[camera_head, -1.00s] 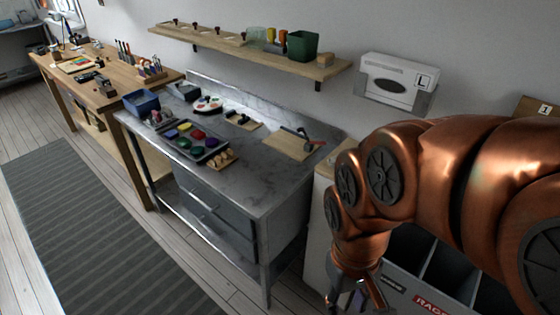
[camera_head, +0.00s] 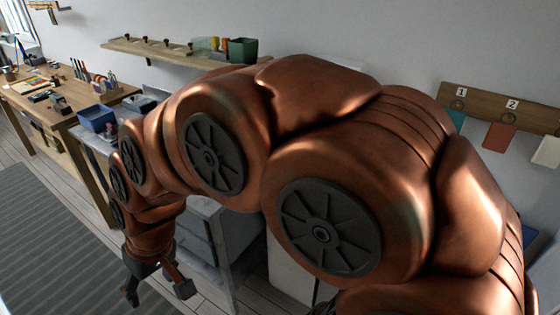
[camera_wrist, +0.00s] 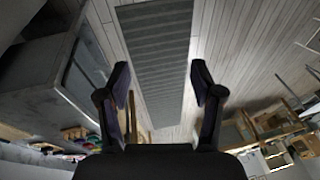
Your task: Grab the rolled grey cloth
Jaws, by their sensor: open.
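I cannot pick out a rolled grey cloth in either view. My gripper (camera_head: 158,290) hangs low at the left in the head view, in front of the metal bench (camera_head: 245,232). In the wrist view my gripper (camera_wrist: 160,76) has its two dark fingers wide apart, with nothing between them but the floor and a flat grey striped mat (camera_wrist: 158,45) beyond. My arm hides most of the bench top in the head view.
A wooden table (camera_head: 60,108) with tools stands at the left. A blue bin (camera_head: 97,118) shows beside my arm. A wall shelf (camera_head: 150,51) holds a green container (camera_head: 243,50). Coloured cloths, one of them red (camera_head: 500,137), hang from a numbered board (camera_head: 483,106). The floor mat (camera_head: 45,240) is clear.

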